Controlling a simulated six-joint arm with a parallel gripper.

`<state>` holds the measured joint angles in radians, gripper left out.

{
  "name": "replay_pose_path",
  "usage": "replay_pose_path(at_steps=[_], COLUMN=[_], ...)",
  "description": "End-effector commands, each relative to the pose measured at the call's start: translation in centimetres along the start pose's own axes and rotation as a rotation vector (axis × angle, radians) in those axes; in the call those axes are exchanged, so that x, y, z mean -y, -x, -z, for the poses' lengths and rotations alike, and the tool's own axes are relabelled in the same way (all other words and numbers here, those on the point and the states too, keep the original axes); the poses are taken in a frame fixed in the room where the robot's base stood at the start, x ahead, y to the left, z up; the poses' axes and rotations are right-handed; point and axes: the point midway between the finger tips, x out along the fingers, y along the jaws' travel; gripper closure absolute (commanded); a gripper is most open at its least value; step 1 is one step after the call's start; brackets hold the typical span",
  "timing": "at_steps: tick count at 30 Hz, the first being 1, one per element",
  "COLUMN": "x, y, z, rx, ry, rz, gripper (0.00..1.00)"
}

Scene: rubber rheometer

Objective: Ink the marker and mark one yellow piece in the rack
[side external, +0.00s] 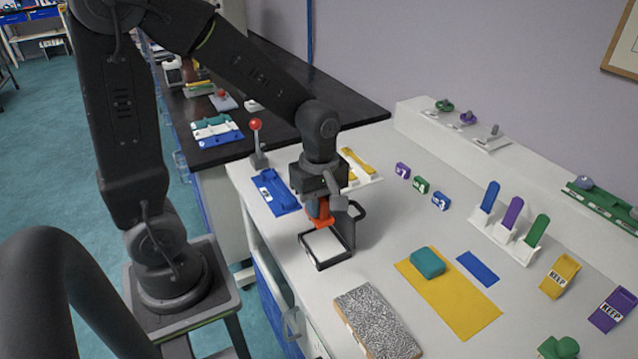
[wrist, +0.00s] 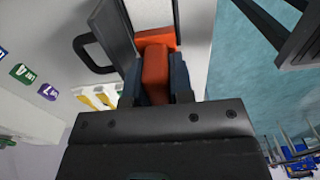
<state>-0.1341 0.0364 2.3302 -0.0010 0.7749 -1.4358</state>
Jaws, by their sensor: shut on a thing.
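My gripper (side external: 322,212) is shut on the orange marker (side external: 323,216), which shows between the fingers in the wrist view (wrist: 155,70). The marker is at the far edge of the ink pad (side external: 304,255), a black frame with a pale surface; I cannot tell whether it touches. A dark raised lid with a loop handle (side external: 356,213) stands beside the marker and also shows in the wrist view (wrist: 113,30). The white rack (side external: 365,180) with yellow pieces (side external: 357,160) is behind my gripper, partly hidden. Its yellow pieces also show in the wrist view (wrist: 98,100).
A blue holder (side external: 276,190) and a red-knobbed lever (side external: 257,140) stand at the left. Small purple, green and blue blocks (side external: 421,185) sit right of the rack. A speckled block (side external: 376,322) lies in front, and a teal block (side external: 428,262) rests on a yellow mat (side external: 465,310).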

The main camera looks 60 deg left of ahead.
Motion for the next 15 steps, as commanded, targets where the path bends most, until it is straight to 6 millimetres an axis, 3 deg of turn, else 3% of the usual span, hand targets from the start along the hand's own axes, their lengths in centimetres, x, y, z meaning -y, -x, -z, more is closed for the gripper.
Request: replay_pose_path(at_steps=[15], x=[0.0], y=[-1.1], z=[0.0], rx=[0.000], ry=[0.000], rz=[0.002], gripper=[0.94])
